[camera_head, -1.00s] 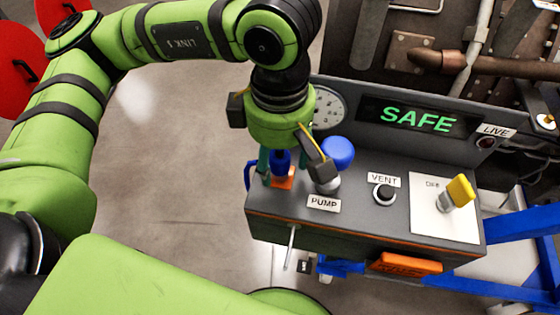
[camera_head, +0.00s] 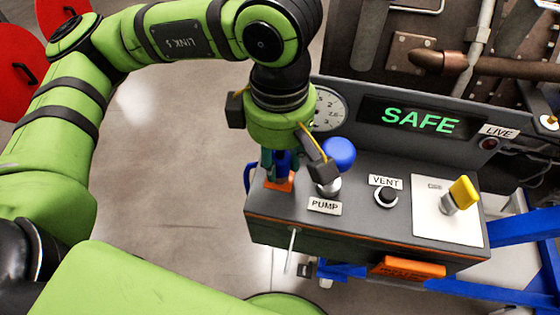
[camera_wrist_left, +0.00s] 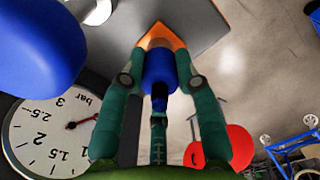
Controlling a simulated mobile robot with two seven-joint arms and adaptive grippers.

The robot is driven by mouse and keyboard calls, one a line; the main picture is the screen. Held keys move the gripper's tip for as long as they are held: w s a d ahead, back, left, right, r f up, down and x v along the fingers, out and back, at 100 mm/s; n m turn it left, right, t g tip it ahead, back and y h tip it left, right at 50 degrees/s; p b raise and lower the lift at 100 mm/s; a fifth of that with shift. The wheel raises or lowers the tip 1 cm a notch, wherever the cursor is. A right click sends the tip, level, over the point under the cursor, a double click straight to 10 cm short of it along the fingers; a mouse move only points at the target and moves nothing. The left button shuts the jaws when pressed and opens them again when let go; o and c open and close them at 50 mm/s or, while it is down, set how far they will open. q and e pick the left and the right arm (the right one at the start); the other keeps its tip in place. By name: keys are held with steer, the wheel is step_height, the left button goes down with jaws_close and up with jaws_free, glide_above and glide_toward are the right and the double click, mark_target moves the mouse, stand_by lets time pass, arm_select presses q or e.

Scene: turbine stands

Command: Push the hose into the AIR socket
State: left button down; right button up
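The blue hose end (camera_head: 283,164) stands between the teal fingers of my left gripper (camera_head: 279,172) at the left end of the grey console. In the wrist view the left gripper (camera_wrist_left: 161,80) has a finger against each side of the blue hose end (camera_wrist_left: 158,68). The hose end points at an orange plate (camera_head: 280,185), which also shows in the wrist view (camera_wrist_left: 168,34). The AIR socket's opening and any AIR label are hidden, so I cannot tell how deep the hose end sits. My right gripper is out of view.
A blue-knobbed pump (camera_head: 338,153) stands close to the right of the left gripper. The VENT button (camera_head: 386,196) and a yellow lever (camera_head: 464,192) are farther right. A pressure gauge (camera_head: 328,110) and a SAFE display (camera_head: 420,119) stand behind. Open floor lies left of the console.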

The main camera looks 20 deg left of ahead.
mark_target(280, 156)
arm_select(q)
steer(key=shift+r, duration=0.1)
stand_by(0.3)
steer(key=shift+r, duration=0.35)
steer(key=shift+r, duration=0.15)
steer(key=shift+r, duration=0.15)
steer(key=shift+r+p, duration=0.9)
steer(key=shift+r, duration=0.45)
